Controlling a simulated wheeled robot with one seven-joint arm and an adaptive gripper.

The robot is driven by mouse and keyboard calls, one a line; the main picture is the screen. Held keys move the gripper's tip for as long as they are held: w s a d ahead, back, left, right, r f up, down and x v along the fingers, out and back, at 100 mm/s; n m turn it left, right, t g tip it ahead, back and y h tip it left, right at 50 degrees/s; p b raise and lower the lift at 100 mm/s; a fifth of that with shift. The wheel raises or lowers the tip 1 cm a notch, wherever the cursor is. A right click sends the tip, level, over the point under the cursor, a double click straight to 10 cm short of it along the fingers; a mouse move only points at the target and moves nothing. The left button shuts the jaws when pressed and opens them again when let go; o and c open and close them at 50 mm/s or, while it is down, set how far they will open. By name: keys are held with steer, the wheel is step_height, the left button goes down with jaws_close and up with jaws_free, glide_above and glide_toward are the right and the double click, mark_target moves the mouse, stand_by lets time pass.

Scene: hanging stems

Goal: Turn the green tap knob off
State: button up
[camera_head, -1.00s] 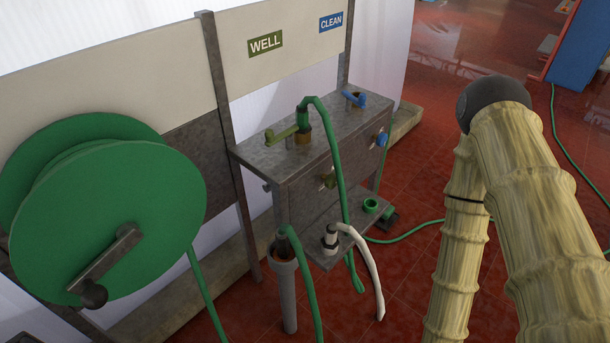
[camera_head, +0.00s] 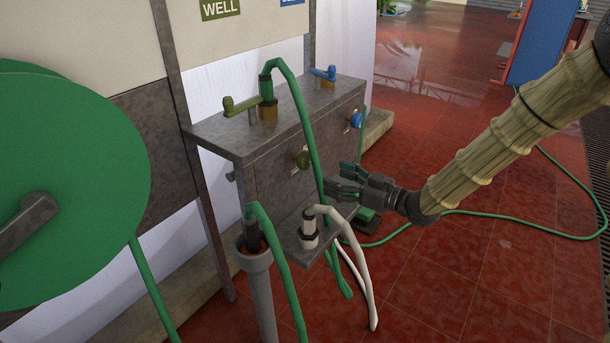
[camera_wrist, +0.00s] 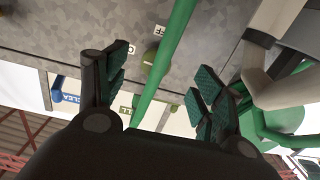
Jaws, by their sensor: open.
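The green tap knob (camera_head: 301,159) is a small olive-green knob on the front face of the grey metal box, below the WELL sign. It shows in the wrist view (camera_wrist: 148,62), partly covered by the green hose, with small white labels near it, one seemingly reading OFF. My gripper (camera_head: 345,181) is open and empty, in front of the box, right of the knob and slightly lower. In the wrist view its fingers (camera_wrist: 158,75) are spread either side of the hose and knob, apart from the knob.
A green hose (camera_head: 303,120) loops from the top and hangs close past the knob. A blue knob (camera_head: 355,120) is on the same face to the right. A white hose (camera_head: 350,245) and a green hose in a grey pipe (camera_head: 258,280) stand below.

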mark_target(309, 162)
steer(key=shift+n+y, duration=0.4)
steer(key=shift+n, duration=0.1)
steer(key=x, duration=0.3)
steer(key=r+b+x, duration=0.1)
steer(key=x, duration=0.7)
steer(key=shift+w+r+b, duration=0.1)
steer(key=shift+r+b, duration=0.25)
steer(key=c, duration=1)
